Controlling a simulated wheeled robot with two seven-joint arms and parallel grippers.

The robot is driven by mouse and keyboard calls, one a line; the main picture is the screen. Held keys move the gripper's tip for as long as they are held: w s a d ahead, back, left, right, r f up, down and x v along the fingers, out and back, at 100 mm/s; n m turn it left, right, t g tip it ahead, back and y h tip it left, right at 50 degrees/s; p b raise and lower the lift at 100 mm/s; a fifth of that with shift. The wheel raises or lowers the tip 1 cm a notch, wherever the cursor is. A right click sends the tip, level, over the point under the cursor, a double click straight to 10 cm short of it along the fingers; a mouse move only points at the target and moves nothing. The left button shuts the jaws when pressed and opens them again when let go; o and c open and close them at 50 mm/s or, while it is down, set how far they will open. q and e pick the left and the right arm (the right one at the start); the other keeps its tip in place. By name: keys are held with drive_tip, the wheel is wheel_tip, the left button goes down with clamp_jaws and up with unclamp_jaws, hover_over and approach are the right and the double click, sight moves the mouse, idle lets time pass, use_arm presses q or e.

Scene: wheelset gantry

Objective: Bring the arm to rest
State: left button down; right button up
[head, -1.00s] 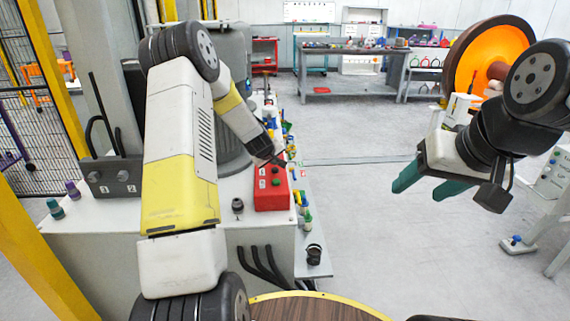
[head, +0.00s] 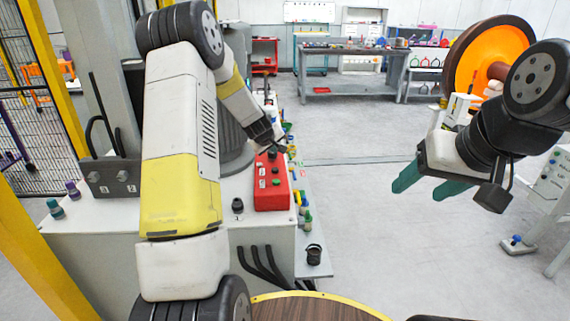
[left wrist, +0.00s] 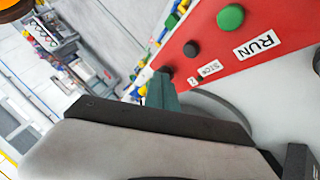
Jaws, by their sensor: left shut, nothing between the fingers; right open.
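My left gripper (head: 276,148) is shut and empty, just above the far end of a red control box (head: 272,198). Its fingertips are small and partly hidden in the head view. In the left wrist view, the shut teal fingers (left wrist: 160,92) show beside the red box (left wrist: 268,18), with its green button (left wrist: 230,17) and RUN and STOP labels. I cannot tell there whether they touch it. My right gripper (head: 425,183) is open and empty over the floor at right, its teal fingers apart.
The red box stands on a grey machine bench (head: 90,235). A side shelf (head: 318,266) holds colored parts and a black cup (head: 314,254). A yellow post (head: 50,265) stands at left. An orange wheel (head: 490,58) is behind my right arm. The middle floor (head: 365,220) is clear.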

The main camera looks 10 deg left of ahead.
idle(0.3)
use_arm(q)
drive_tip(key=s+d+r+m+g+h, duration=0.1)
drive_tip(key=s+d+r+m, duration=0.25)
drive_tip(key=s+r, duration=0.55)
drive_tip(key=s+d+r+m+h, duration=0.15)
drive_tip(key=s+d+r, duration=0.25)
drive_tip(key=s+r, duration=0.45)
drive_tip(key=s+r+m+g, duration=0.1)
drive_tip(key=s+m, duration=0.3)
drive_tip(key=s, duration=2.1)
drive_tip(key=shift+s+d+r+g+y, duration=0.25)
drive_tip(key=shift+s+g+y, duration=0.15)
drive_tip(key=shift+g, duration=0.1)
drive_tip(key=shift+w, duration=0.1)
